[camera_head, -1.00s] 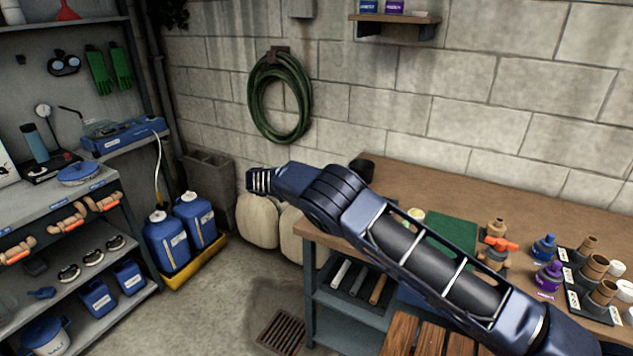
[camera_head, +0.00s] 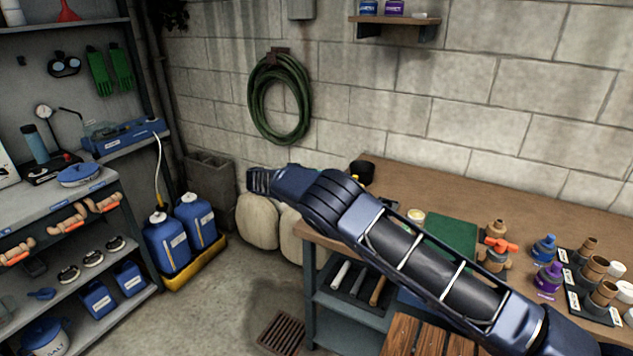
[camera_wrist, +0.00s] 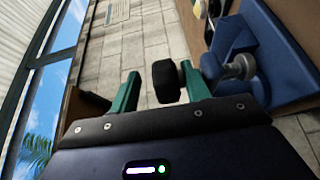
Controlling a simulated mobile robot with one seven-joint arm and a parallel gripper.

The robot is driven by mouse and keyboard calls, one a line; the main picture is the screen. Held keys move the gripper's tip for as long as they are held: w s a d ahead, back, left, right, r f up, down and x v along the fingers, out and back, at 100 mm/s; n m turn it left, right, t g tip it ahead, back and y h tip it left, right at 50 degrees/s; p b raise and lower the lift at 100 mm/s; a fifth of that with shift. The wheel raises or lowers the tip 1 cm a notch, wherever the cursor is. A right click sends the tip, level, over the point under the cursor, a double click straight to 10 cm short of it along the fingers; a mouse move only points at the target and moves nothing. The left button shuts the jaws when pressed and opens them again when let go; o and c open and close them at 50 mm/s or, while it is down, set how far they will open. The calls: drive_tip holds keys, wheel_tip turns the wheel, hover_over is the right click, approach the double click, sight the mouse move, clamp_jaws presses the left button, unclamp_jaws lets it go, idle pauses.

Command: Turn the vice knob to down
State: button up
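In the wrist view the green fingers of my gripper (camera_wrist: 158,88) stand apart. A black round piece (camera_wrist: 166,82) shows in the space between them, with a gap to the left finger; it overlaps or nearly meets the right finger in the picture, and contact is unclear. A blue vice-like body (camera_wrist: 248,45) is at the right, partly behind the right finger. A grey metal knob with a short bar (camera_wrist: 240,67) shows against it. I cannot tell how the black piece joins the vice. In the head view my fingers and the vice cannot be made out.
A brown-topped workbench (camera_head: 450,192) fills the right, with a green mat (camera_head: 450,236), valve parts (camera_head: 496,248) and small bottles. A dark piece (camera_head: 360,172) shows just behind my arm. Blue jugs (camera_head: 167,240) and pale sacks (camera_head: 257,220) stand left of the bench.

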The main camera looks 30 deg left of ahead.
idle(0.4)
drive_tip(key=shift+s+a, duration=0.1)
drive_tip(key=shift+a, duration=0.1)
drive_tip(key=v, duration=0.2)
drive_tip(key=shift+s+a+f, duration=0.1)
drive_tip(key=shift+a, duration=0.2)
wheel_tip(320, 180, up, 7)
drive_tip(key=s+a, duration=0.1)
drive_tip(key=shift+a, duration=0.3)
idle(0.3)
